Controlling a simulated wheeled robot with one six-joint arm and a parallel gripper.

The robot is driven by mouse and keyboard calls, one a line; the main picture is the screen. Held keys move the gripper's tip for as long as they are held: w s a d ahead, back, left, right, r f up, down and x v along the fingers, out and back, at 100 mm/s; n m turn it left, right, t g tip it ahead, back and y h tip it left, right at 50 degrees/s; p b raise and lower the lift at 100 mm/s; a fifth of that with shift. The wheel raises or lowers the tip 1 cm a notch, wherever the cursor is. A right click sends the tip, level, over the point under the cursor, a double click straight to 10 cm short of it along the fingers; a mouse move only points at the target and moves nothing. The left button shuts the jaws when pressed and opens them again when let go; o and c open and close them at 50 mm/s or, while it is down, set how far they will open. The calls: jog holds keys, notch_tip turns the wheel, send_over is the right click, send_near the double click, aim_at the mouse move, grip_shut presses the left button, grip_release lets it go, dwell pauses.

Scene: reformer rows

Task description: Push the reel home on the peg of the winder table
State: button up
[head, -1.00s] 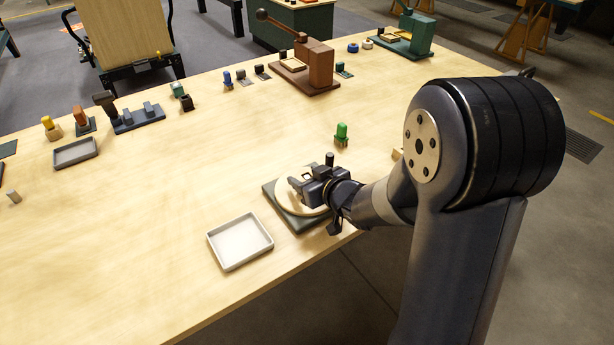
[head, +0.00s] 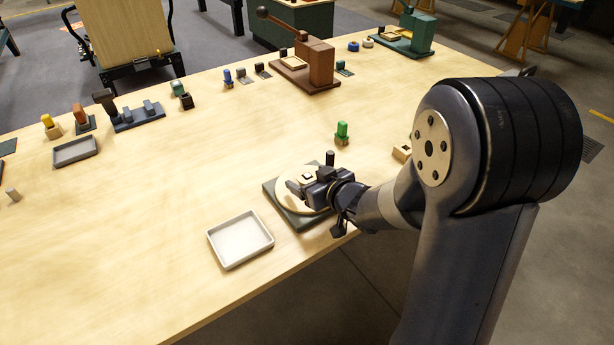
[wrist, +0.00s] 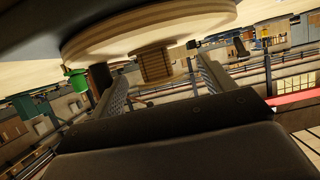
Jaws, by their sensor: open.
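The winder table is a dark green base (head: 283,209) with a pale round disc (head: 289,201), near the table's front edge. In the wrist view the disc (wrist: 110,38) fills the top, upside down. I cannot tell whether the reel sits fully down.
A pale grey tray (head: 240,241) lies left of the winder. A green-topped piece (head: 342,133) stands behind it and a small wooden block (head: 402,153) to its right. A brown lever press (head: 305,68) is farther back. The table's middle is clear.

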jog(key=p+v, duration=0.1)
jog(key=v, duration=0.8)
jog(key=shift+s+p, duration=0.2)
jog(key=shift+p, duration=0.2)
jog(key=x, duration=0.3)
jog(key=b+x, duration=0.1)
jog(key=x, duration=0.6)
jog(key=shift+w+a+r, duration=0.15)
jog(key=shift+w+r, duration=0.15)
jog(key=shift+w, duration=0.1)
jog(key=shift+s+r, duration=0.1)
jog(key=shift+r, duration=0.05)
jog(key=shift+b, duration=0.3)
